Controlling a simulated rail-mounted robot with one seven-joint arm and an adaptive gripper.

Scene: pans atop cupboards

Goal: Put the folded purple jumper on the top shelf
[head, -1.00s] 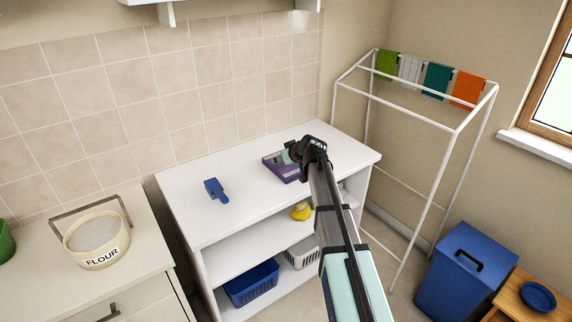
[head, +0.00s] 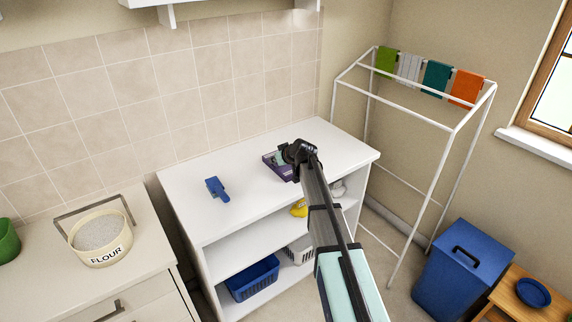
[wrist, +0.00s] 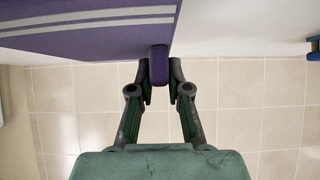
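In the wrist view the jumper (wrist: 90,30) fills the upper left, with pale stripes. A small purple part of it stands between my fingers. My gripper (wrist: 159,80) has a finger against each side of that part, with no clear gap. In the head view my gripper (head: 281,158) is over the jumper, and my wrist hides part of both. A white wall shelf (head: 225,6) with brackets shows at the top edge.
A blue object (head: 217,189) lies on the unit's top, left of the jumper. A yellow item (head: 299,208) and a blue basket (head: 252,280) are on the lower levels. A drying rack (head: 437,120) stands at the right. A flour tub (head: 100,240) is on the left counter.

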